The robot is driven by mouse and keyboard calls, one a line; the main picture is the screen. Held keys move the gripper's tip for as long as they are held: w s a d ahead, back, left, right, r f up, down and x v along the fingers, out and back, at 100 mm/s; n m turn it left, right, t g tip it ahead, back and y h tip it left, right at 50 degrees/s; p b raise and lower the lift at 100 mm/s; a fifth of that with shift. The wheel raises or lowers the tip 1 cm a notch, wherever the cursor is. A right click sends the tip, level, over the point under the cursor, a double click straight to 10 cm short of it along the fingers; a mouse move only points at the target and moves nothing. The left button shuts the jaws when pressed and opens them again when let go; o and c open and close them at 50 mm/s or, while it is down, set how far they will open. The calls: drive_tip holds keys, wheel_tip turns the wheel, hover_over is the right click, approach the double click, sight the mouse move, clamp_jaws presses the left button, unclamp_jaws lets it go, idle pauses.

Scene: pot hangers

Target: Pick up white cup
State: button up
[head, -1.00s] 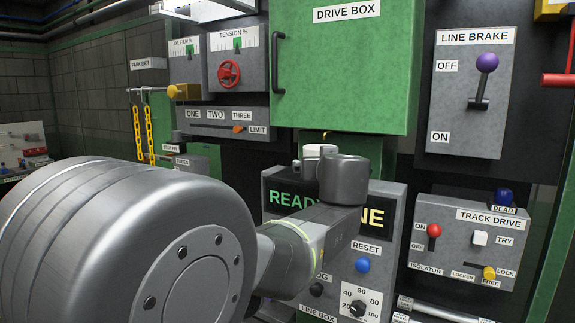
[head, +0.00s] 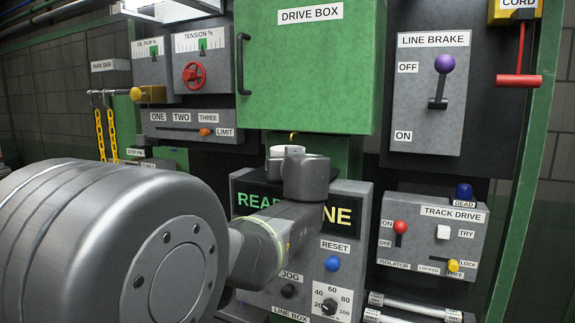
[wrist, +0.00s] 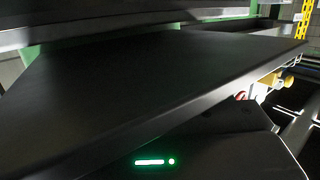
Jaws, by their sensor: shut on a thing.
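I cannot make out a white cup in either view. In the head view my grey arm reaches from the lower left towards the machine panel, and its far end covers part of the READY display (head: 258,200). A pale rounded piece shows at the arm's far end; I cannot tell whether it is part of the arm. My gripper's fingers do not show in the head view. The wrist view is filled by a large dark flat surface (wrist: 150,85), very close. Below it is a dark body with a lit green strip (wrist: 150,162). No fingertips show there.
A green drive box (head: 308,75) stands out above my arm. The line brake panel (head: 428,95) and track drive panel (head: 425,250) are at the right, with a red cord handle (head: 518,80) beyond. Yellow chains (head: 100,135) hang at the left. Pale rails (head: 415,308) run low right.

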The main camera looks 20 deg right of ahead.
drive_tip(key=shift+s+a+r, duration=0.1)
drive_tip(key=shift+r, duration=0.35)
wheel_tip(320, 180, up, 7)
drive_tip(key=p, duration=0.4)
drive_tip(key=shift+s+a, duration=0.1)
drive_tip(key=s+a, duration=1.2)
drive_tip(key=a, duration=0.2)
drive_tip(key=shift+s+a+f+p, duration=0.3)
drive_tip(key=shift+a+f+p, duration=0.05)
drive_tip(key=shift+a+f, duration=0.1)
drive_tip(key=o, duration=0.7)
drive_tip(key=c, duration=0.7)
